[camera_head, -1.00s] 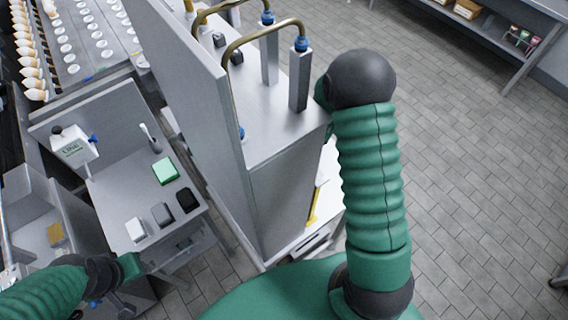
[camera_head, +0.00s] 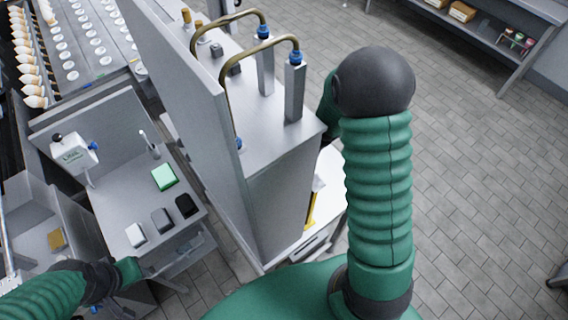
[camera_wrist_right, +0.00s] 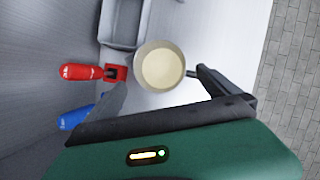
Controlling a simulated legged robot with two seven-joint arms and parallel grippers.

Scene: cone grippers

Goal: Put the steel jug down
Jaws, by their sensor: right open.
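The steel jug (camera_wrist_right: 160,60) shows from above in the right wrist view as a round rim around pale cream contents. My right gripper (camera_wrist_right: 157,82) is open, with its dark fingers on either side of the jug's near side. I cannot tell whether a finger touches it, or exactly what lies under the jug. In the head view the right gripper and the jug are hidden behind my arm and the steel machine. My left gripper (camera_head: 130,271) is at the lower left beside a steel bench; its fingers are not clear.
In the right wrist view, a red-handled lever (camera_wrist_right: 88,72) and a blue-handled one (camera_wrist_right: 76,117) are left of the jug. A steel tray (camera_wrist_right: 125,25) is above it. In the head view, the tall steel machine (camera_head: 285,200) stands in the middle; tiled floor (camera_head: 480,170) is open at right.

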